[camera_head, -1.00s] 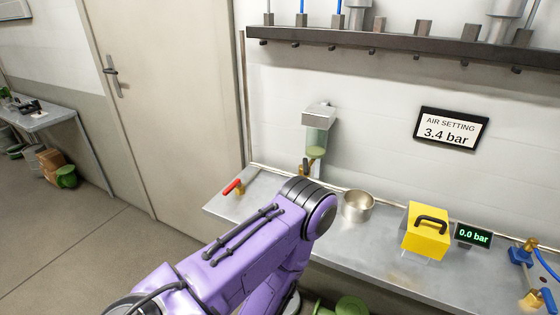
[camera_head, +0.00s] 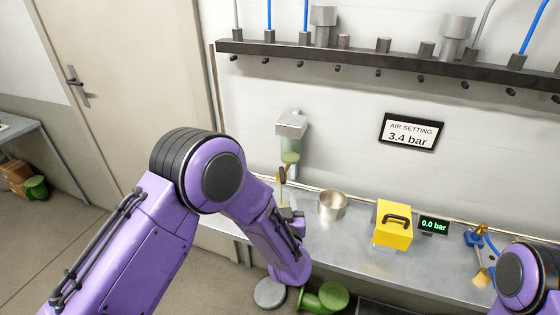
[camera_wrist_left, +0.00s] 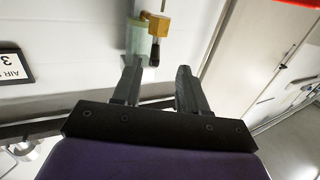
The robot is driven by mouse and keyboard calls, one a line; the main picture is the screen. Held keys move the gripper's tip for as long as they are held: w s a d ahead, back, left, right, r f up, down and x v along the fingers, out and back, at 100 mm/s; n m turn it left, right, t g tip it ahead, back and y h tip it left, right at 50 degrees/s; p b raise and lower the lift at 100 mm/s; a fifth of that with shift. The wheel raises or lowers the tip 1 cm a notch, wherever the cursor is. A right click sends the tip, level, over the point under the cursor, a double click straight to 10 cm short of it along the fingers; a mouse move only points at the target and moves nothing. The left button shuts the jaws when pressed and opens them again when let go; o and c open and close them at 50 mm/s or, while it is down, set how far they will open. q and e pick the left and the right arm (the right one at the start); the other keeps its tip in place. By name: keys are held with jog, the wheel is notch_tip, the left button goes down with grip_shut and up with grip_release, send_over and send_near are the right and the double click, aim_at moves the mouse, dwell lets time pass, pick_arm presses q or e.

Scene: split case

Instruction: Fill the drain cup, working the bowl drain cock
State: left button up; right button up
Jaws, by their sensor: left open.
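The filter unit has a grey head and a translucent green bowl (camera_head: 290,150), mounted on the wall. Its drain cock, brass with a dark lever (camera_head: 282,175), hangs below the bowl. The steel cup (camera_head: 332,205) stands on the bench to the right of it. My left gripper (camera_head: 290,214) is below the cock and left of the cup, partly hidden by its own arm. In the left wrist view its two fingers are apart and empty, with the brass cock (camera_wrist_left: 157,26) and green bowl (camera_wrist_left: 138,40) beyond them. My right gripper is out of view.
A yellow box (camera_head: 393,224) with a black handle and a display (camera_head: 434,225) reading 0.0 bar stand right of the cup. A wall sign (camera_head: 411,131) reads 3.4 bar. A dark rail (camera_head: 390,60) with hoses runs above. Green round objects (camera_head: 325,297) lie below the bench.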

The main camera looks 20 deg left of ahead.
aim_at(282, 172)
pick_arm(q)
jog(key=p+x, duration=0.1)
jog(key=x, duration=0.2)
jog(key=r+p+x, duration=0.1)
jog(key=x, duration=0.3)
jog(key=r+p+x, duration=0.1)
jog(key=x, duration=0.3)
jog(key=shift+w+d, duration=0.15)
jog(key=shift+d, duration=0.1)
grip_shut()
